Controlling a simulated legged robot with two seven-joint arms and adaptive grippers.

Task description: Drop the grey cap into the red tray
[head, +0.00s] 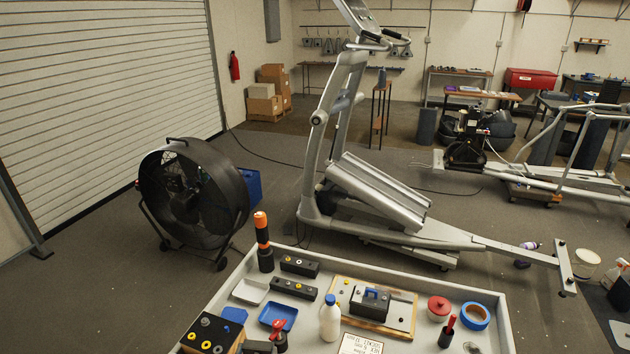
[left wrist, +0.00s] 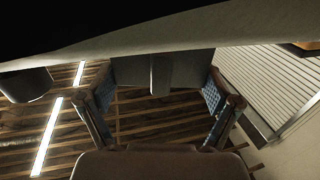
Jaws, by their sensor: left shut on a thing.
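My left gripper (left wrist: 160,95) shows in the left wrist view, its two blue-padded fingers on either side of a grey piece. The grey piece, which looks like the grey cap (left wrist: 130,72), fills the space between the fingers, and the gripper is shut on it. Its full shape is hidden. I cannot make out either gripper in the head view. I see no clear red tray there; a blue tray (head: 278,317) and a pale tray (head: 250,291) lie on the workbench (head: 500,312).
The bench also holds a white bottle (head: 330,318), a red lidded pot (head: 438,307), blue tape (head: 475,316) and an orange-topped torch (head: 262,240). The elliptical machine (head: 375,190) stands behind it and a black fan (head: 190,195) at left.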

